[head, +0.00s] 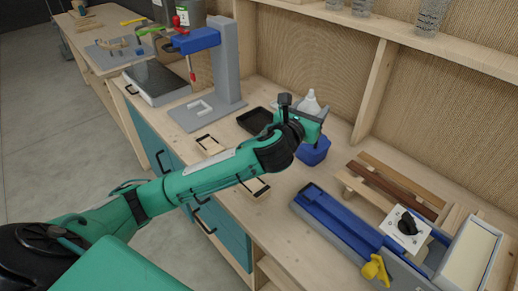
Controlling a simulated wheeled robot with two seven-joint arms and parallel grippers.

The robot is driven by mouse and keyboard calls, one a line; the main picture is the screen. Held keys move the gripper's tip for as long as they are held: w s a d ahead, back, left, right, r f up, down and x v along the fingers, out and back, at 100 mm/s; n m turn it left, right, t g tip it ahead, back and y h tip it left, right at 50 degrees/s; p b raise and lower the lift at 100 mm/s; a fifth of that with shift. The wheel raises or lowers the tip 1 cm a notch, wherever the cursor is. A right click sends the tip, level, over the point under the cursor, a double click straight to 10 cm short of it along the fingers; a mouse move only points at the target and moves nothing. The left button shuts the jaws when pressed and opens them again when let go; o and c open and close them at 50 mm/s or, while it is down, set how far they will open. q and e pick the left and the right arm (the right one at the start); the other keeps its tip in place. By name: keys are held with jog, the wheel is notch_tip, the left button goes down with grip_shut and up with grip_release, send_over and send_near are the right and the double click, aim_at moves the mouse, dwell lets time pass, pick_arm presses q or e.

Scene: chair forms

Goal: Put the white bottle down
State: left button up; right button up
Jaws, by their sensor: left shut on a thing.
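The white bottle (310,101) has a pointed nozzle and stands out above and behind my left gripper (313,114). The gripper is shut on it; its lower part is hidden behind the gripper. The bottle looks upright, near a blue bin (315,152) that shows just below the gripper. I cannot tell whether the bottle touches anything beneath it. My right gripper is not in view.
A black tray (254,121) lies left of the gripper on the wooden bench. A grey and blue press (222,75) stands farther left. Wooden slats (388,187) and a long blue tool (337,222) lie to the right. A shelf upright (372,90) rises behind.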

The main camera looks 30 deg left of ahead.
pick_arm(q)
jog(key=shift+w+f, duration=0.1)
jog(key=shift+f, duration=0.35)
jog(key=shift+f+b, duration=0.55)
jog(key=shift+f, duration=8.95)
jog(key=shift+f, duration=0.1)
jog(key=o, duration=1.1)
